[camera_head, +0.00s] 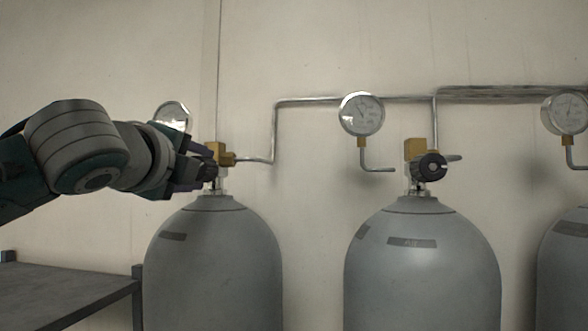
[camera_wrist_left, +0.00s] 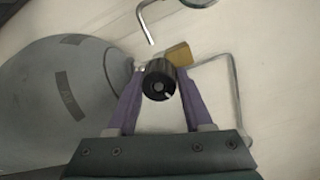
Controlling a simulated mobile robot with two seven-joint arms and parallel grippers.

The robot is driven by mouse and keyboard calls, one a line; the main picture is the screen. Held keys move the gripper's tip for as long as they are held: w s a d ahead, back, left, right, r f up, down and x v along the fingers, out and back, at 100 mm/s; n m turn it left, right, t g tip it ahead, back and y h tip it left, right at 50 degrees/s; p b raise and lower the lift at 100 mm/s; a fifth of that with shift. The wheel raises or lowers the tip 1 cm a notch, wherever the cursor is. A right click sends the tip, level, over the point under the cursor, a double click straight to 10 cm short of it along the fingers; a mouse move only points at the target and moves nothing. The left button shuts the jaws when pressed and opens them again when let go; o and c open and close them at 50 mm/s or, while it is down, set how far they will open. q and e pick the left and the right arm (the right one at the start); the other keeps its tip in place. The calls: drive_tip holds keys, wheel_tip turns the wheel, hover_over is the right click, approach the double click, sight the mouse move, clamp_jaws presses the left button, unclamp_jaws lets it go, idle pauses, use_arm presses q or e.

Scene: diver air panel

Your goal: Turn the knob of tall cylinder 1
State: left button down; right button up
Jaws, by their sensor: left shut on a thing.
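A tall grey cylinder (camera_head: 212,260) stands at the left in the head view, with a brass valve (camera_head: 222,153) on its neck. My left gripper (camera_head: 208,166) reaches this valve from the left and hides most of its knob. In the left wrist view the black round knob (camera_wrist_left: 159,80) sits between the two purple fingers of my left gripper (camera_wrist_left: 160,92), which are shut on it. The brass valve shows just behind the knob there (camera_wrist_left: 180,54). The grey cylinder also shows at the left of the wrist view (camera_wrist_left: 62,105). My right gripper is not in view.
A second grey cylinder (camera_head: 422,265) with a black knob (camera_head: 431,166) stands in the middle, a third (camera_head: 565,260) at the right edge. Gauges (camera_head: 361,114) and metal pipes (camera_head: 310,100) run along the wall. A dark table (camera_head: 65,290) is at the lower left.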

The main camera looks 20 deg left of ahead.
use_arm(q)
drive_tip(key=n, duration=0.3)
drive_tip(key=shift+n, duration=0.3)
drive_tip(key=n, duration=0.3)
drive_tip(key=shift+n, duration=0.3)
drive_tip(key=n+h+p, duration=0.1)
drive_tip(key=n, duration=0.5)
drive_tip(key=shift+a, duration=0.1)
drive_tip(key=n+p, duration=0.1)
drive_tip(key=n, duration=0.5)
drive_tip(key=n+p, duration=0.1)
drive_tip(key=n, duration=0.5)
drive_tip(key=shift+f+h+p, duration=0.1)
drive_tip(key=shift+h+p, duration=0.2)
drive_tip(key=shift+p, duration=0.1)
drive_tip(key=shift+n, duration=0.4)
drive_tip(key=shift+c, duration=1.5)
unclamp_jaws()
